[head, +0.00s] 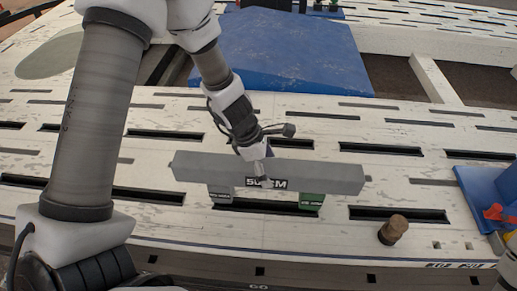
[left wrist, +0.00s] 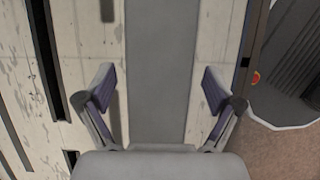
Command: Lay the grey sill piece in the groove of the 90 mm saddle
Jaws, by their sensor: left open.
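The grey sill piece (head: 325,178) is a long bar with a black and white label, lying level left to right across the bench's front part. A grey saddle (head: 220,196) is under its left half and a green saddle (head: 311,204) under its right half. Their labels are too small to read, and the bar hides their grooves, so I cannot tell how it seats. My left gripper (head: 262,174) is open over the bar's middle. In the left wrist view its fingers (left wrist: 160,92) stand on either side of the bar (left wrist: 158,60), with gaps.
The pale slotted bench (head: 420,180) carries a brown cylinder (head: 393,230) at the front right. A blue tray (head: 485,190) with red items is at the right edge. A large blue block (head: 290,55) lies behind. Bare bench lies between the bar and the blue block.

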